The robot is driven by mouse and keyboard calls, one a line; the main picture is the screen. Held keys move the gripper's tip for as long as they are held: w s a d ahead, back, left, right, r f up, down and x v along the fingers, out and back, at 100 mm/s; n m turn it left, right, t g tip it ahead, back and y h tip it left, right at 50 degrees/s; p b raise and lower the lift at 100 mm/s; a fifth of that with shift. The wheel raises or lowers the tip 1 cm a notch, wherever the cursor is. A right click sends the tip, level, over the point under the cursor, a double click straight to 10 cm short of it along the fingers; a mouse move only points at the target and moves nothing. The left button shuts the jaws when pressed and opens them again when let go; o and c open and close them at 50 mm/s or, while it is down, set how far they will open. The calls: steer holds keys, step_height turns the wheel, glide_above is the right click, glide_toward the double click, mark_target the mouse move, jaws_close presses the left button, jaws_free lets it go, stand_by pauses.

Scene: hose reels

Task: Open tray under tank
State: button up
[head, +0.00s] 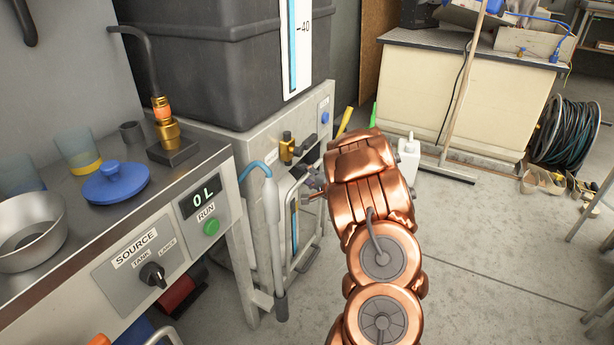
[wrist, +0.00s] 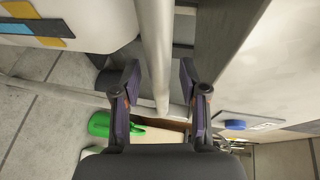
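The dark grey tank (head: 215,60) stands on a light grey cabinet (head: 258,150) in the head view. I cannot clearly make out a tray beneath the tank. Grey bars (head: 289,235) stand along the cabinet front, and a grey handle-like piece (head: 310,259) sits low there. My gripper (head: 308,194) is by the cabinet's front face, mostly hidden by my copper arm. In the wrist view my gripper (wrist: 160,85) is open. A light grey bar (wrist: 154,50) runs between its two fingers with gaps on both sides, so it is not clamped.
At left a bench holds a blue lid (head: 112,183), a metal bowl (head: 30,230) and a SOURCE knob (head: 152,274). A white bottle (head: 408,158) stands behind my arm.

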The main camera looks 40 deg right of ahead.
jaws_close()
steer(key=shift+s, duration=0.1)
stand_by(0.5)
